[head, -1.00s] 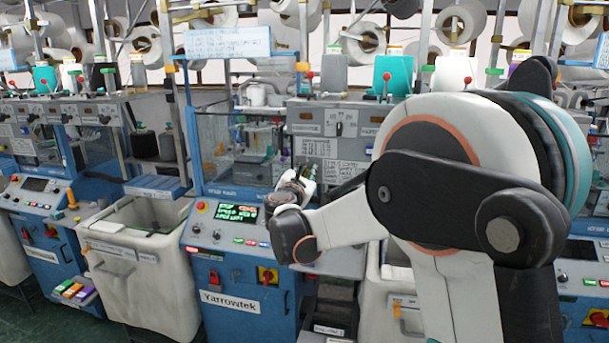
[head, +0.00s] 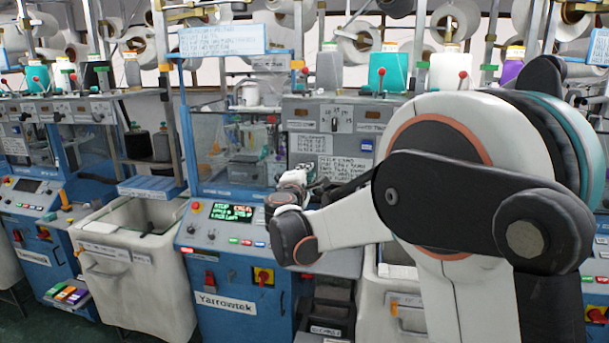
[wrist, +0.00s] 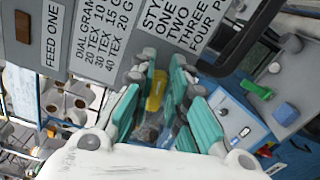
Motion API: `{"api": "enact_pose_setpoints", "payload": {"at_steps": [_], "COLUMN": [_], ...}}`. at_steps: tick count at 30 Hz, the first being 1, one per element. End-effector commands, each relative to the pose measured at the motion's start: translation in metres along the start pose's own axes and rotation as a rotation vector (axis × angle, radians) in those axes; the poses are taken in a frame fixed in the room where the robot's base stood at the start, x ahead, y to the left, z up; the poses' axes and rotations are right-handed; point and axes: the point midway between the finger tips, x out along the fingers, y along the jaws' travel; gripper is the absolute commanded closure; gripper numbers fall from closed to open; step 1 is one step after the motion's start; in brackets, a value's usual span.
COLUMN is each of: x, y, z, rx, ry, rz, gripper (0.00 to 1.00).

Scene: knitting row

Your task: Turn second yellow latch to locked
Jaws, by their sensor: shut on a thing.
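In the wrist view the teal-padded fingers of my gripper (wrist: 164,80) are closed around a yellow latch (wrist: 155,90). Part of the latch shows between the pads; the rest is hidden by the fingers, so I cannot tell its angle or its locked mark. In the head view my gripper (head: 300,180) is at the front of the middle blue machine, below its grey panel. The latch it holds is hidden there.
The grey panel (wrist: 100,35) with white printed labels is close beside my fingers. A control console with a lit screen (head: 218,210) lies left of my gripper. White bins (head: 125,275) stand between machines.

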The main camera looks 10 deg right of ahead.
Motion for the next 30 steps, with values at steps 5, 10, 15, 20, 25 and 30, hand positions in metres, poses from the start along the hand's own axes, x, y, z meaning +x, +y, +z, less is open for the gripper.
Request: {"api": "enact_pose_setpoints", "payload": {"at_steps": [5, 10, 15, 20, 25, 30], "x": [-0.0004, -0.0004, -0.0005, -0.0005, -0.0005, -0.0005], "y": [-0.0035, -0.0046, -0.0052, -0.0053, -0.0053, -0.0054], "z": [0.0001, 0.0, -0.0001, -0.0001, -0.0001, -0.0001], "rx": [0.105, 0.17, 0.203, 0.211, 0.212, 0.211], "ry": [-0.001, -0.001, -0.001, -0.001, -0.001, -0.001], "rz": [-0.001, -0.001, -0.001, -0.001, -0.001, -0.001], "gripper": [1.0, 1.0, 1.0, 1.0, 1.0, 0.76]}}
